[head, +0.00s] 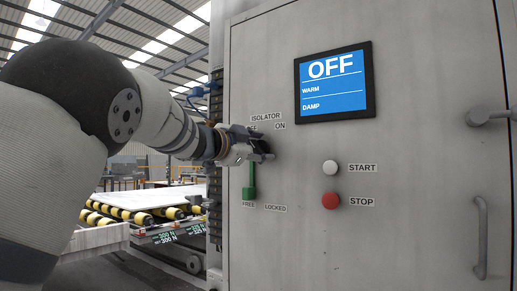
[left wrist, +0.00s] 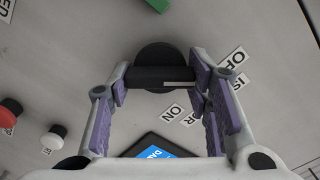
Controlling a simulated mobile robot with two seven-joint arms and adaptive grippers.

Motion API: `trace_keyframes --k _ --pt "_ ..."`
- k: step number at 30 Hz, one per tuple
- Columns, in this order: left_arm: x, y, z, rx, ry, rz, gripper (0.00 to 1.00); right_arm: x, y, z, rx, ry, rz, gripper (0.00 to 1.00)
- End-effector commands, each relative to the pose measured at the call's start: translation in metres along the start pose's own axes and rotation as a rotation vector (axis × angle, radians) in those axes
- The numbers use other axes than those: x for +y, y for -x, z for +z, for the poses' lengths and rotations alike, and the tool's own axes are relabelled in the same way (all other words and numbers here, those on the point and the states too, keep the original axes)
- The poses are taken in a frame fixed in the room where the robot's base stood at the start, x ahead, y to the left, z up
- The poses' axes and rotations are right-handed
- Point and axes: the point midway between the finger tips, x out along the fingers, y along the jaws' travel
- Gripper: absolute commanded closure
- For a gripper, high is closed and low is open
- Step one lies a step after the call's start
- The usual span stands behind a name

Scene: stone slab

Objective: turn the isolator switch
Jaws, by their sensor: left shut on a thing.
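The isolator switch is a round black knob with a bar handle (left wrist: 158,76) in the left wrist view. A white mark on the bar points to the right in that view, toward the side with the OFF label (left wrist: 232,60). The ON label (left wrist: 174,110) lies below the knob there. My left gripper (head: 262,150) is at the switch on the grey cabinet door and hides most of it in the head view. Its purple-padded fingers (left wrist: 160,82) are shut on the two ends of the bar. My right gripper is not in view.
A green lever (head: 249,187) hangs below the switch by the FREE and LOCKED labels. A white START button (head: 330,168) and a red STOP button (head: 330,201) are to the right. The screen (head: 334,83) reads OFF, WARM, DAMP. A door handle (head: 481,238) is at far right.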

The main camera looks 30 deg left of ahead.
Motion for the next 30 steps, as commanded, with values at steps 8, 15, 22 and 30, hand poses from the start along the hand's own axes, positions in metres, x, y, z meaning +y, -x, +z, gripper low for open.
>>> trace_keyframes --k 8,15,22,30 --pt "0.000 0.000 0.000 0.002 0.005 0.000 0.83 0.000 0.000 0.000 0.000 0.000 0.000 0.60" --pt "0.000 0.000 0.000 0.001 0.004 -0.001 0.34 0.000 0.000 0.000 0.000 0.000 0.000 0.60" --pt "-0.001 0.003 0.000 0.001 0.003 -0.001 0.34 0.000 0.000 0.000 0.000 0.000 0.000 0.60" --pt "0.000 0.067 0.000 -0.004 -0.002 -0.003 0.34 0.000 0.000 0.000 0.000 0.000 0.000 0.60"
